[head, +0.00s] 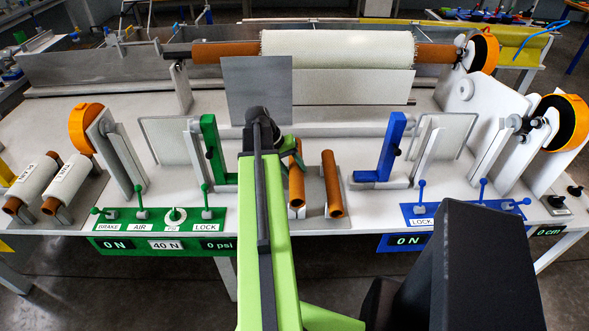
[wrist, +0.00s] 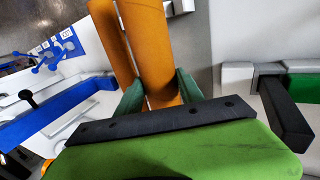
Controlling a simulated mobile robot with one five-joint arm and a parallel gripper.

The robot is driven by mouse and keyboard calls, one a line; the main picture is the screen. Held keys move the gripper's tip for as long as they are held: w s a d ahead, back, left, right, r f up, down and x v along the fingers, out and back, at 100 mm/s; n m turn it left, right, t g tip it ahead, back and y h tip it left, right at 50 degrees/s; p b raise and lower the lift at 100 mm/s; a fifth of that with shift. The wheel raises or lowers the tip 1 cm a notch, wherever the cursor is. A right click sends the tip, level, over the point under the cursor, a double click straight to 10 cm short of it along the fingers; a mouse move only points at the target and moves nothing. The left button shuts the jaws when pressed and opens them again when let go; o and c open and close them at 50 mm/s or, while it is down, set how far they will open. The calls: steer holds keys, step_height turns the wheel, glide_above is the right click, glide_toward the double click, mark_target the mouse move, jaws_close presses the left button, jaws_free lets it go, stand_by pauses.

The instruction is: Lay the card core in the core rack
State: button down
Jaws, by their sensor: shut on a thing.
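My gripper (wrist: 160,97) is shut on a brown card core (wrist: 153,45), with a dark green finger on each side of it in the wrist view. In the head view the held core (head: 296,182) slants slightly, and my gripper (head: 287,143) is at its far end, partly hidden by my arm. A second brown core (head: 333,184) lies just right of it on the grey core rack (head: 314,190); it also shows beside the held core in the wrist view (wrist: 112,40). I cannot tell whether the held core touches the rack.
A green upright bracket (head: 210,145) stands left of the rack and a blue one (head: 393,145) right. Green (head: 160,216) and blue (head: 465,212) lever panels line the front edge. Two white rolls (head: 36,180) lie far left. A large white roll (head: 338,47) spans the back.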

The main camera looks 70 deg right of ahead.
step_height(320, 180, down, 6)
steer(key=b, duration=0.5)
steer(key=shift+f, duration=0.15)
steer(key=c, duration=0.7)
jaws_free()
steer(key=shift+o, duration=0.2)
steer(key=p+v, duration=1.5)
steer(key=v, duration=0.2)
steer(key=shift+r, duration=0.25)
steer(key=shift+w, duration=0.15)
